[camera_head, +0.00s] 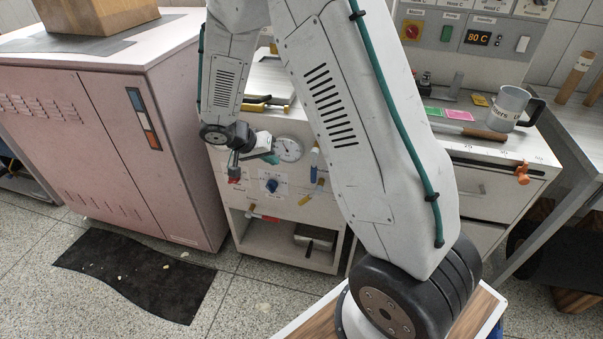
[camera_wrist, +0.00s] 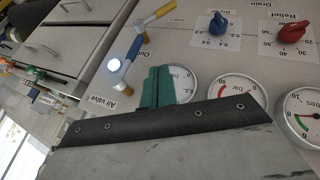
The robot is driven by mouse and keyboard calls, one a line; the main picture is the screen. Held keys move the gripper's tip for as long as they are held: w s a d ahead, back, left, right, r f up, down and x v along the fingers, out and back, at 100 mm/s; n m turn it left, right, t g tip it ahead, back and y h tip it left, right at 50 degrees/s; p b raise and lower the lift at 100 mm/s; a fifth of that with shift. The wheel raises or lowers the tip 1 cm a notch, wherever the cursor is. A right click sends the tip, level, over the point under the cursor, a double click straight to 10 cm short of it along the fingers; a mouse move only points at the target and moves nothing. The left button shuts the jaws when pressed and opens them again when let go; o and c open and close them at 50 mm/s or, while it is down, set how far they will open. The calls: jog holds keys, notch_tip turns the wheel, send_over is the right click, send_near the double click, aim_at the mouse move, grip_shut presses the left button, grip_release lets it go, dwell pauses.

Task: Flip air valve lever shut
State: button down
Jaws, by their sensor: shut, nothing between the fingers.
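My gripper (camera_wrist: 160,70) shows green fingers pressed together, empty. It lies over the lower gauge's face, to the right of the lever in the wrist view, apart from it in the picture. In the head view my gripper (camera_head: 272,158) is just left of the gauge. Distance to the panel is unclear.
A second yellow-handled lever (camera_wrist: 160,12) lies close by. A blue knob (camera_wrist: 217,27), a red knob (camera_wrist: 291,30) and gauges (camera_wrist: 237,97) share the panel. A mug (camera_head: 508,107) stands on the counter. A pink cabinet (camera_head: 130,150) borders the left; a black mat (camera_head: 135,275) lies on the floor.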

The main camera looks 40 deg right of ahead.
aim_at(314, 167)
jog(key=shift+w+f, duration=0.15)
jog(key=shift+f, duration=0.15)
jog(key=s+d+f, duration=0.3)
jog(key=d+f, duration=0.5)
jog(key=d, duration=0.1)
jog(key=shift+f, duration=0.1)
dwell(0.7)
